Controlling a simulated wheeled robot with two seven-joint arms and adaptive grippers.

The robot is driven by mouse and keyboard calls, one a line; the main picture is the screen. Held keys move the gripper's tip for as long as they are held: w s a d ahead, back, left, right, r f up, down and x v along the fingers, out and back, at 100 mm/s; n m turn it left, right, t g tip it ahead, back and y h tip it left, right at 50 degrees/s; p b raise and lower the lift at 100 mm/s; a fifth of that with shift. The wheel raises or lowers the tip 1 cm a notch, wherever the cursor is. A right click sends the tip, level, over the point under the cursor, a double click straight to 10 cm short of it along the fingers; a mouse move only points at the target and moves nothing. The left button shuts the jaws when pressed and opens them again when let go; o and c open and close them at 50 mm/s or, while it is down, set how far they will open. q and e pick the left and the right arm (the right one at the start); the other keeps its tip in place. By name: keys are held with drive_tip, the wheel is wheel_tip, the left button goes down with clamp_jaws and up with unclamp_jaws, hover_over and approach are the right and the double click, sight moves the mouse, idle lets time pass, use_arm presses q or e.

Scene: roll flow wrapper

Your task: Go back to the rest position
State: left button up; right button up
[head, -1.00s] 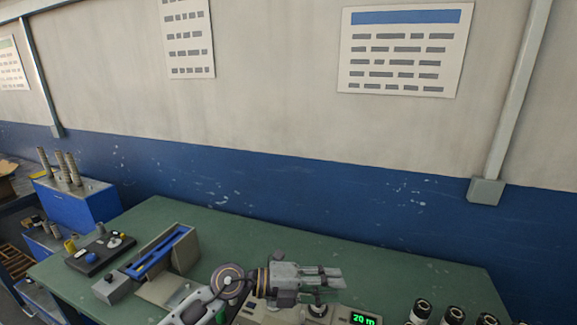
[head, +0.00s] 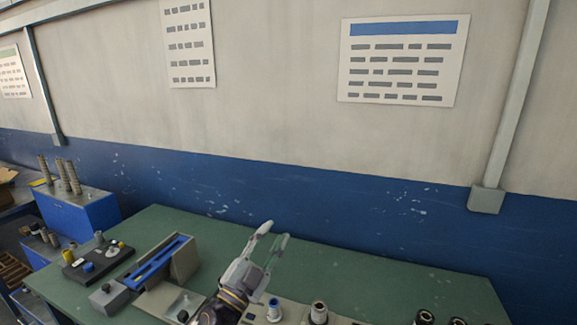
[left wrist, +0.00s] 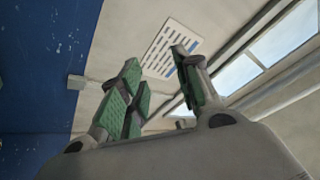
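My left gripper (head: 275,238) is raised above the green table in the head view, its fingers pointing up and away. The fingers are spread apart with nothing between them. In the left wrist view the open fingers (left wrist: 158,90) with green pads face the wall and a window. My right gripper is not in view.
The green table (head: 350,270) holds a blue-topped device (head: 160,262) and a black tray of small parts (head: 98,258) at left. Spools (head: 319,312) stand near the front. A blue cabinet (head: 78,210) is at far left. The table's back right is clear.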

use_arm(q)
drive_tip(key=a+f+n+g+y, duration=0.2)
drive_tip(key=a+f+n+y, duration=0.7)
drive_tip(key=a+f+y, duration=0.15)
drive_tip(key=s+a+f+n+g+y, duration=0.25)
drive_tip(key=s+a+f+g, duration=0.3)
drive_tip(key=f, duration=0.45)
drive_tip(key=s+a+f+n+g+h, duration=0.1)
drive_tip(key=s+f+g, duration=0.4)
drive_tip(key=s, duration=0.4)
drive_tip(key=s+a+f+n+g+h, duration=0.1)
drive_tip(key=s+f+g, duration=0.3)
drive_tip(key=s+f, duration=0.4)
drive_tip(key=s+f+g, duration=0.1)
drive_tip(key=s+f, duration=0.1)
drive_tip(key=f, duration=1.4)
drive_tip(key=s+f, duration=0.2)
drive_tip(key=f, duration=1.4)
drive_tip(key=s+a+f, duration=0.2)
drive_tip(key=s+f, duration=0.8)
drive_tip(key=s, duration=0.1)
drive_tip(key=s+a+f+g, duration=0.1)
drive_tip(key=s+a+f, duration=0.1)
drive_tip(key=s+f, duration=0.7)
drive_tip(key=shift+s+f+m, duration=0.4)
drive_tip(key=shift+s+m, duration=0.05)
drive_tip(key=shift+s, duration=0.5)
